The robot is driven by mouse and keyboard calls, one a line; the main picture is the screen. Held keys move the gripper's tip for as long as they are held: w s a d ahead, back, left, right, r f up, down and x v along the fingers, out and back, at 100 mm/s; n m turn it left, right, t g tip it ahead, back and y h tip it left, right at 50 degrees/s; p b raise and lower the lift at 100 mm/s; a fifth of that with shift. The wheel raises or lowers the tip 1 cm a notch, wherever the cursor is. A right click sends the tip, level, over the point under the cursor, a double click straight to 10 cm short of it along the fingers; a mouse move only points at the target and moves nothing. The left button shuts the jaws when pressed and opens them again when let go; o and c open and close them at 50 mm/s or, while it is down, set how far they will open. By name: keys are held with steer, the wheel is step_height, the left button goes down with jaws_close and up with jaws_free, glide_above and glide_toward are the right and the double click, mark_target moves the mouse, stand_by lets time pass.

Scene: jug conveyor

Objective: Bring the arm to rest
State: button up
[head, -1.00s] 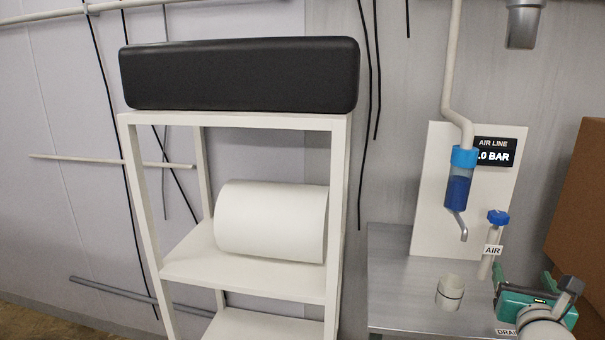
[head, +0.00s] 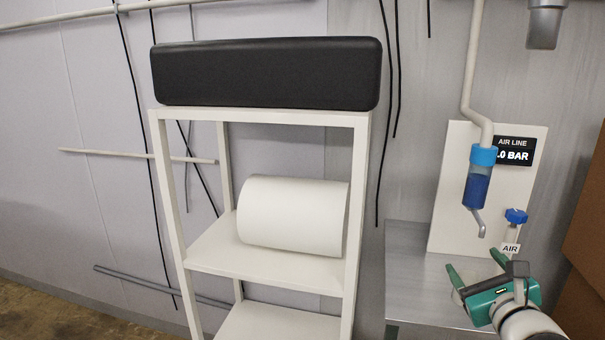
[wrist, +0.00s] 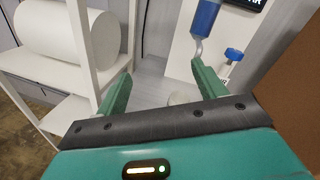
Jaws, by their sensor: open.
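My gripper (head: 475,268) is at the lower right of the head view, in front of the grey metal bench (head: 410,262). Its two green fingers are spread apart with nothing held between them. In the wrist view my gripper (wrist: 160,90) also shows open, and a pale round thing (wrist: 183,98), probably the white cup, shows beyond the fingers on the bench. In the head view my gripper hides that spot.
An air line panel (head: 450,190) with a blue filter (head: 477,188) and a blue-handled valve (head: 515,216) stands behind. A brown box (head: 590,215) is at the right.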

steer(key=s+a+f+n+g+y, duration=0.2)
steer(key=s+a+n+g+y, duration=0.15)
steer(key=a+n, duration=0.6)
steer(key=s+a+f+n+g+y, duration=0.2)
steer(key=a+n+g+y, duration=0.25)
steer(key=a+n, duration=0.5)
steer(key=s+f+n+g+h, duration=0.4)
steer(key=s+n+h, duration=0.2)
steer(key=s+n, duration=0.4)
steer(key=n, duration=0.3)
steer(key=shift+d+f, duration=0.3)
steer(key=shift+d, duration=0.1)
